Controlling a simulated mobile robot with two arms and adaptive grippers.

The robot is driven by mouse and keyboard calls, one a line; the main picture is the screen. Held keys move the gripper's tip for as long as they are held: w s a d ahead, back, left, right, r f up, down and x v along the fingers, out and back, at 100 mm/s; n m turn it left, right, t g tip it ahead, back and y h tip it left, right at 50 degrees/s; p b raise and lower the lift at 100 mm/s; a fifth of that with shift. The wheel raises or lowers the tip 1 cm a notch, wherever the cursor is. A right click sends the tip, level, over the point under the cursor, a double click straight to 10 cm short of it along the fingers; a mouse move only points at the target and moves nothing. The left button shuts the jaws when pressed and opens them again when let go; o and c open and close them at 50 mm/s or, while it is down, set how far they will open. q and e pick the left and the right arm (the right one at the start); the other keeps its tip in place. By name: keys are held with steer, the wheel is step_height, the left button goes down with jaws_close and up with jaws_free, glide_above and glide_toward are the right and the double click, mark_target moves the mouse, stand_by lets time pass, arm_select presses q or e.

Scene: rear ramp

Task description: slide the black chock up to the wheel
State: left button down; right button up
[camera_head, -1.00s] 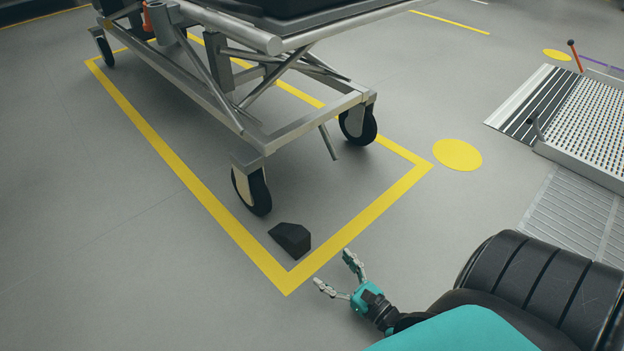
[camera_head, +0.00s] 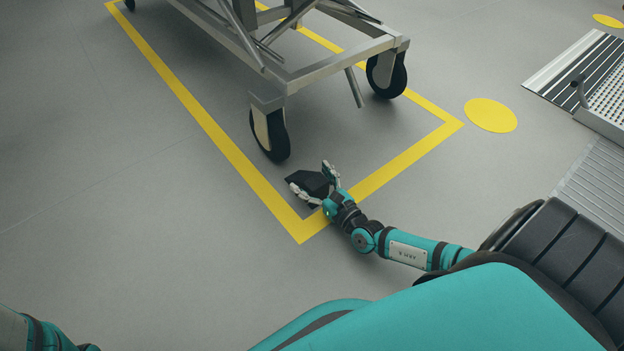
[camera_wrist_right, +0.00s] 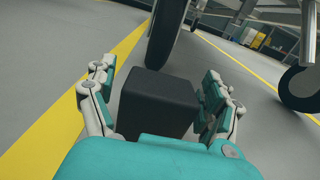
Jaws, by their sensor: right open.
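The black chock (camera_head: 309,183) lies on the grey floor inside the yellow outlined corner, just in front of the trolley's near wheel (camera_head: 270,134). A small gap seems to show between them in the head view. My right gripper (camera_head: 309,179) is open, with its fingers on either side of the chock. In the right wrist view the chock (camera_wrist_right: 158,102) sits between the open fingers (camera_wrist_right: 158,95), its far end toward the wheel (camera_wrist_right: 172,32). I cannot tell whether the fingers touch it. Of my left arm only a part shows at the bottom left; its gripper is out of view.
The metal trolley (camera_head: 330,62) stands over the yellow floor outline (camera_head: 215,130). Its other front wheel (camera_head: 387,76) is to the right. A yellow disc (camera_head: 491,115) and a ramp (camera_head: 600,85) lie further right. The floor on the left is clear.

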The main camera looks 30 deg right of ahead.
steer(key=shift+w, duration=0.1)
jaws_close()
stand_by(0.6)
jaws_free()
steer(key=s, duration=1.2)
steer(key=shift+d, duration=0.4)
